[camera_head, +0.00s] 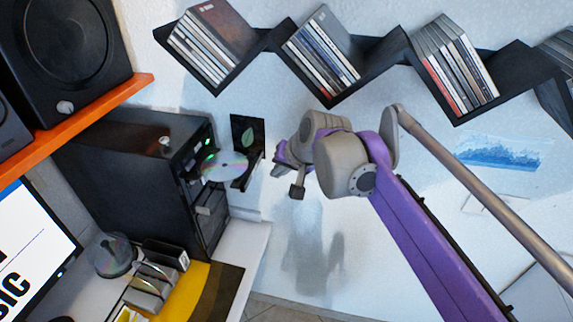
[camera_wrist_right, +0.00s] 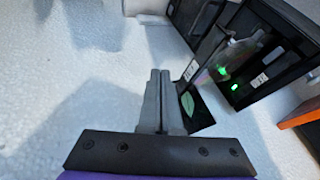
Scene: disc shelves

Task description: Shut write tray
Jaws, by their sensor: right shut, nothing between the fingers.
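The black disc tower (camera_head: 140,165) stands on the desk. A tray with a shiny disc (camera_head: 226,165) juts out of its front, beside green lights. In the right wrist view the tower front (camera_wrist_right: 275,60) shows at the upper right, with the disc (camera_wrist_right: 240,52) edge-on and blurred. White labels are too small to read. My right gripper (camera_wrist_right: 160,75) is shut and empty. In the head view it (camera_head: 250,170) points left, close to the disc's right edge; I cannot tell if they touch. My left gripper is not in view.
A black card with a green leaf (camera_head: 247,133) is right of the tower, just behind my fingers. Zigzag disc shelves (camera_head: 270,38) hang above. A spindle of discs (camera_head: 112,254) and a rack (camera_head: 155,280) stand on the desk below. A speaker (camera_head: 65,50) sits upper left.

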